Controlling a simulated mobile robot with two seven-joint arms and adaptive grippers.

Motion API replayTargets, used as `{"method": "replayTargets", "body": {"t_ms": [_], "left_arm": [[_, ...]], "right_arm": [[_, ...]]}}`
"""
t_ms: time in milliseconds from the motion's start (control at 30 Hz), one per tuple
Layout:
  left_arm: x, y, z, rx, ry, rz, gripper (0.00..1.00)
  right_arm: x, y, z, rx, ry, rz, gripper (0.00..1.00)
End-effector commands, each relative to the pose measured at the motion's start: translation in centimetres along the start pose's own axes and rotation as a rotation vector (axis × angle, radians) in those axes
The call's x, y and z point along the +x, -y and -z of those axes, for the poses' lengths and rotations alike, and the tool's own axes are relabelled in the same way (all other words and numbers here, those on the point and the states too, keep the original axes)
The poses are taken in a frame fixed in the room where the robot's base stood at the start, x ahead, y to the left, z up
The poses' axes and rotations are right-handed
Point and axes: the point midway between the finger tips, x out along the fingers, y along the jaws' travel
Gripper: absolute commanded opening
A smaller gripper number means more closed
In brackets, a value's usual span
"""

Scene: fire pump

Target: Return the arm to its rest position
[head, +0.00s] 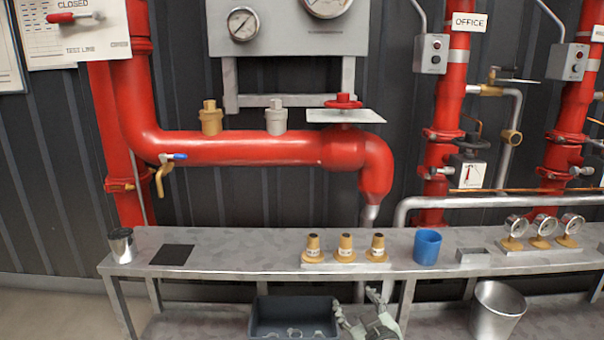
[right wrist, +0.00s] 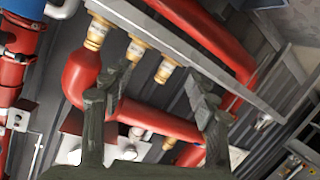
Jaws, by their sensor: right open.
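My right gripper (head: 356,302) shows at the bottom of the head view, in front of the bench's front edge and beside the dark bin. In the right wrist view its two fingers (right wrist: 160,75) stand wide apart with nothing between them. The three brass fittings (head: 345,248) stand upright in a row on a light holder on the bench. They also show beyond the fingers in the right wrist view (right wrist: 137,48), apart from them. My left gripper is not in view.
A dark bin (head: 262,315) and a metal bucket (head: 497,310) stand below. Red pipes (head: 240,148) run behind.

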Motion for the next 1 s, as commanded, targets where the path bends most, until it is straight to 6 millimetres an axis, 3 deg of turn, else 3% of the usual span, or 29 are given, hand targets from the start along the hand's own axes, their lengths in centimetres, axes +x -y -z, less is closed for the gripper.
{"method": "replayTargets", "body": {"t_ms": [33,200,267,400,500,600,700,800,1000], "left_arm": [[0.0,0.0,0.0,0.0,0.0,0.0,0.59],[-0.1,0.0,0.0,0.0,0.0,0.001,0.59],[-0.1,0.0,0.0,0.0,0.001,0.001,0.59],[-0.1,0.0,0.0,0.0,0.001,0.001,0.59],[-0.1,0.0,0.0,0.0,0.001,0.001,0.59],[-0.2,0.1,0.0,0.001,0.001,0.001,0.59],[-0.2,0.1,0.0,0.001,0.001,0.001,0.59],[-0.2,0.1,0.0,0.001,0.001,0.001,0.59],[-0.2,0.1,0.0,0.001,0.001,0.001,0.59]], "right_arm": [[-1.3,0.1,-4.1,0.028,0.096,-0.006,0.59],[-6.9,0.4,-16.0,0.098,0.397,-0.016,0.59],[-9.5,0.7,-19.8,0.119,0.502,-0.014,0.59],[-16.4,1.6,-27.8,0.166,0.74,0.002,0.59],[-21.4,2.4,-32.0,0.194,0.885,0.019,0.59],[-25.4,3.0,-34.8,0.215,0.994,0.036,0.59],[-28.0,3.3,-36.4,0.226,1.063,0.048,0.59],[-29.3,3.5,-37.0,0.233,1.095,0.054,0.59],[-29.5,3.5,-37.1,0.233,1.1,0.055,0.59]]}}
